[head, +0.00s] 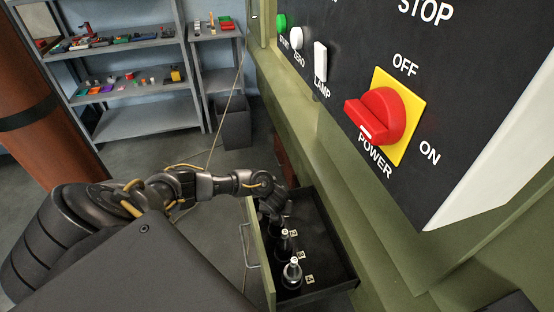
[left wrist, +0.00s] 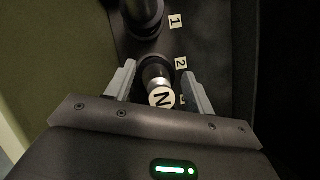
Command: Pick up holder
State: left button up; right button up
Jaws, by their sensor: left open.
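A dark holder with a silver top and a round white cap marked N (left wrist: 161,98) stands in the drawer beside the label 2. My left gripper (left wrist: 159,70) is open, with one finger on each side of this holder; I cannot tell whether they touch it. A second dark holder (left wrist: 143,14) stands beyond it, by the label 1. In the head view my left gripper (head: 272,213) reaches down into the open drawer (head: 332,262). Holders with pale tops stand there, one at the near end (head: 292,272) and one behind it (head: 284,246). My right gripper is not in view.
The green drawer front and its handle (head: 248,246) lie left of the holders. A control panel with a red power knob (head: 376,115) overhangs on the right. Shelves (head: 140,87) with small parts and a grey bin (head: 233,122) stand at the back.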

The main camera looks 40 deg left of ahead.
pick_arm(q)
jog(key=shift+w+f, duration=0.15)
jog(key=shift+f, duration=0.2)
jog(key=shift+c, duration=0.2)
grip_shut()
dwell(1.0)
jog(key=shift+r, duration=0.1)
